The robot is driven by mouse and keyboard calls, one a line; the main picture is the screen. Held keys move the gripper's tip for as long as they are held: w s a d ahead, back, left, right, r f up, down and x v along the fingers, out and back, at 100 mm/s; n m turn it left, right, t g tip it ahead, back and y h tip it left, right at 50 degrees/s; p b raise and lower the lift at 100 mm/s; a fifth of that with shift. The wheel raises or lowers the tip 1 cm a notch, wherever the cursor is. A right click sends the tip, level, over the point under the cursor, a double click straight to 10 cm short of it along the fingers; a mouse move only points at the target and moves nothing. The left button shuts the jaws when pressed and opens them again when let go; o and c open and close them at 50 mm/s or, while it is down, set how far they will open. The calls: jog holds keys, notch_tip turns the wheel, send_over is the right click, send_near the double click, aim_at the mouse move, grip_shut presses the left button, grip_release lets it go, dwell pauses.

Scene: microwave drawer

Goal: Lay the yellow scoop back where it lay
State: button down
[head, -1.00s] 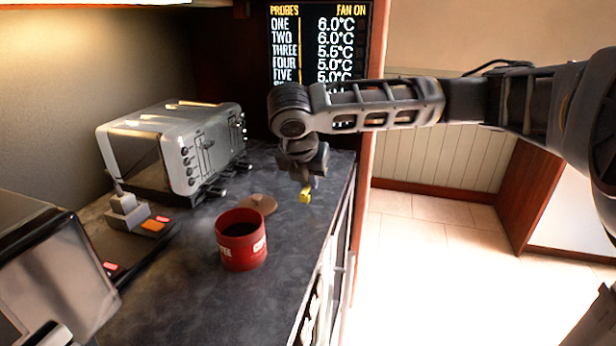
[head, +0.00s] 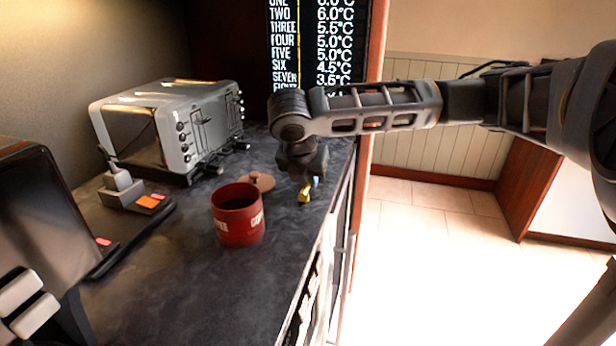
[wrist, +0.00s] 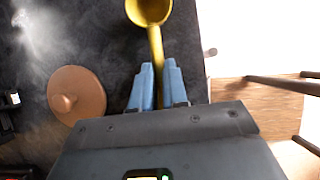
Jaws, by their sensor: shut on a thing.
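The yellow scoop (wrist: 150,12) is in my gripper, its handle between the two blue fingertips (wrist: 156,85) in the wrist view. Its bowl points away from the gripper, over the dark worktop. In the head view the scoop (head: 305,194) is a small yellow shape under my gripper (head: 313,180), near the worktop's right edge. Whether it touches the worktop cannot be told. A red canister (head: 238,216) stands open to the left and nearer. A brown knobbed lid (head: 258,181) lies behind it; the lid (wrist: 76,95) is left of the gripper in the wrist view.
A silver toaster (head: 168,127) stands at the back left of the worktop (head: 190,290). A dark base with a grey block (head: 122,190) and a dark appliance (head: 35,220) are at the left. The front edge drops to the floor at right.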

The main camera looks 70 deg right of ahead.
jog(key=c, duration=1.1)
grip_release()
jog(key=shift+v, duration=3.95)
